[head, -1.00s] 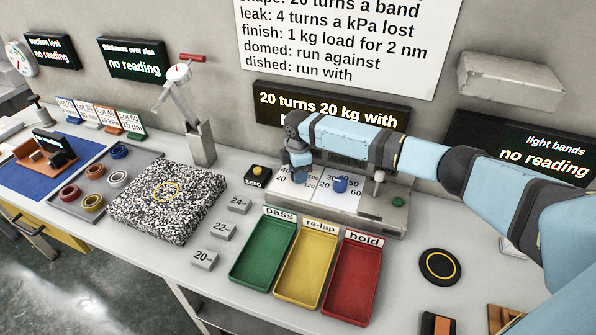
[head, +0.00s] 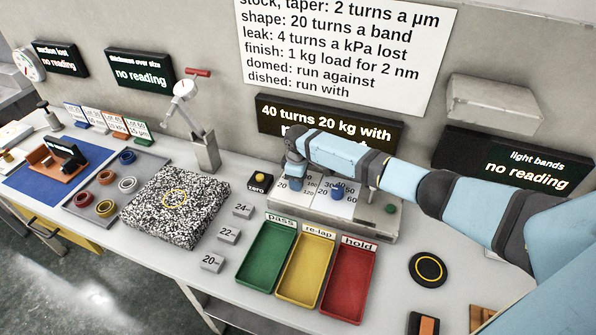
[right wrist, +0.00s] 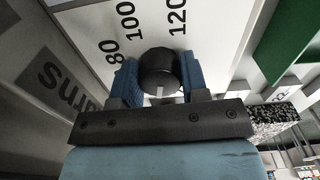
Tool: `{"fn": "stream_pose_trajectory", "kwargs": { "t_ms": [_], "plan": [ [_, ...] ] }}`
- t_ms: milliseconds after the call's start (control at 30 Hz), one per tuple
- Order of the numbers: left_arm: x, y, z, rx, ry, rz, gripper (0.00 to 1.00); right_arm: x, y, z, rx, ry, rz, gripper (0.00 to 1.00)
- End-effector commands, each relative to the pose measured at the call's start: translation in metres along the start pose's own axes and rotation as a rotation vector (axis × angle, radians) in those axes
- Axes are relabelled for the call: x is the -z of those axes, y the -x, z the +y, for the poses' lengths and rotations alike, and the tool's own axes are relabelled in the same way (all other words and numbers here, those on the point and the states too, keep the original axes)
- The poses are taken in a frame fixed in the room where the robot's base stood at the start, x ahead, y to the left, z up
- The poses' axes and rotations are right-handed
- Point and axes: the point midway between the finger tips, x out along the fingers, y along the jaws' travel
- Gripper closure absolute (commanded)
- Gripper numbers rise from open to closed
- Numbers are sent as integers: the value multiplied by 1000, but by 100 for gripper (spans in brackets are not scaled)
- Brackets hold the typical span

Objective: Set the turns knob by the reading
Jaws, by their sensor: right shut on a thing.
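In the right wrist view the black turns knob (right wrist: 158,70) sits between the two blue fingers of my right gripper (right wrist: 156,84), which is shut on it. The numbers 80, 100 and 120 show on the white dial plate (right wrist: 200,22); a pale mark on the knob points toward the bottom of the picture. In the head view my right gripper (head: 296,180) is at the left of the control panel (head: 375,229) and hides the knob. The display (head: 330,120) above reads "40 turns 20 kg with", its lower line partly hidden. My left gripper is not in view.
A blue knob (head: 337,193) and a green button (head: 390,209) are on the panel. The suction (head: 60,58), thickness (head: 139,70) and light bands (head: 519,165) displays read "no reading". A rule sheet (head: 340,50) hangs above. Green, yellow and red trays stand in front.

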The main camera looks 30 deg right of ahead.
Motion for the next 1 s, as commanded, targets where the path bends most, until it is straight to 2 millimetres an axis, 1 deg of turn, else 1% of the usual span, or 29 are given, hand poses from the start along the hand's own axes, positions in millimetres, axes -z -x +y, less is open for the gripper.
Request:
{"fn": "stream_pose_trajectory", "kwargs": {
  "t_ms": [33,233,400,533,700,1000],
  "plan": [
    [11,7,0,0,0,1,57,0,5,-2,4,-45,-1,83],
    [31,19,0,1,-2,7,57,0,4,-2,4,-235,-1,83],
    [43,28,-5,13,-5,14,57,0,4,-2,3,-397,-1,83],
    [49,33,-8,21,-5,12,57,0,3,-3,4,-519,-2,83],
    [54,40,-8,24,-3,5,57,1,3,-3,3,-668,0,83],
    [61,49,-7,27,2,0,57,1,1,-3,2,-867,-1,83]
  ]
}}
